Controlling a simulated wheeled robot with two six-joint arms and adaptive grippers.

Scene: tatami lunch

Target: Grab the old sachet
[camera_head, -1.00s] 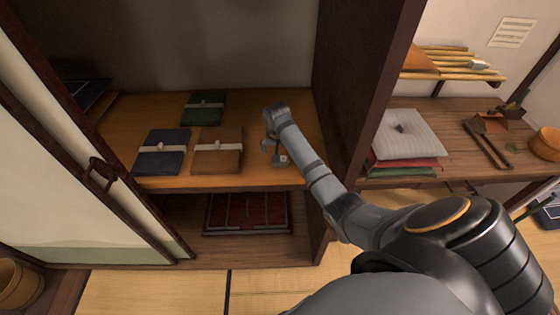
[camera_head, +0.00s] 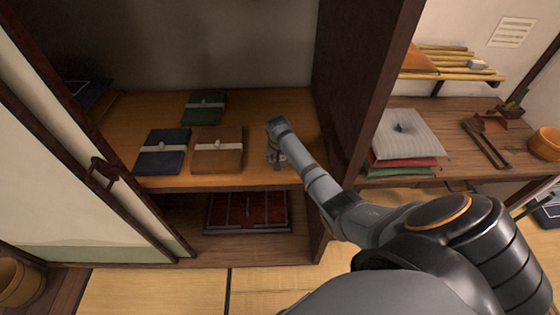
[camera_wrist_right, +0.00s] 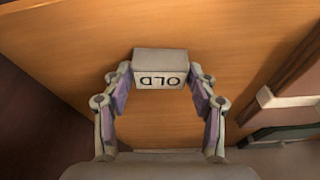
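The old sachet (camera_wrist_right: 160,72) is a small pale grey block marked "OLD", upside down in the right wrist view, on the wooden shelf. My right gripper (camera_wrist_right: 160,85) is open, with one finger on each side of the sachet. A gap shows between each finger and the sachet, and its near part lies between the fingertips. In the head view my right gripper (camera_head: 277,156) is low over the right part of the cabinet shelf, and the wrist and fingers hide the sachet. My left gripper is not in view.
Brown (camera_head: 218,151), blue (camera_head: 163,153) and green (camera_head: 204,108) banded packets lie left of my right gripper. The cabinet's dark side panel (camera_head: 360,80) stands close on the right. A red-and-black tray (camera_head: 247,212) is on the lower shelf. Bare shelf lies behind the gripper.

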